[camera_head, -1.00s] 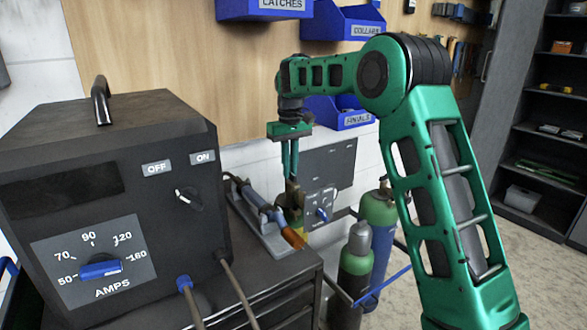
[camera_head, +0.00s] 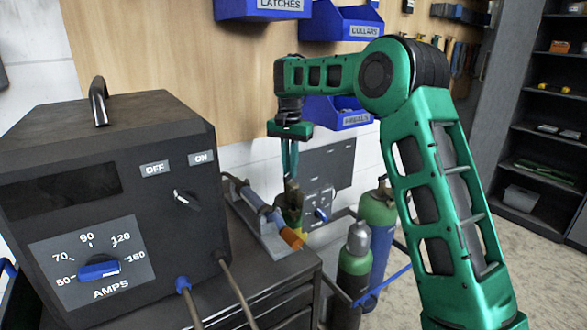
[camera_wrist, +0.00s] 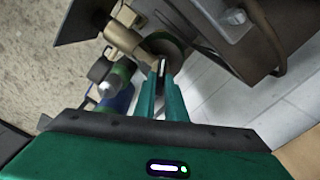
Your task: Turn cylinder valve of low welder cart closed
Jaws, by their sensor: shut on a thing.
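My gripper (camera_head: 290,178) points straight down behind the welder and its fingers are closed on the small cylinder valve (camera_head: 290,192). In the wrist view my gripper (camera_wrist: 163,70) has its two green fingers close together with a thin piece of the valve between the tips. Below the tips is a dark green round cylinder top (camera_wrist: 172,45); a brass fitting (camera_wrist: 125,37) sits beside it. In the head view an olive-green part (camera_head: 292,212) shows under the fingers, partly hidden by the torch. The valve's exact angle is hard to tell.
The dark welder box (camera_head: 110,200) with an AMPS dial stands at the left. A torch (camera_head: 265,212) lies close by my fingers. A green-and-blue cylinder (camera_head: 377,225) and a green-and-grey cylinder (camera_head: 354,275) stand right of it. Blue bins (camera_head: 340,112) hang on the wall behind.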

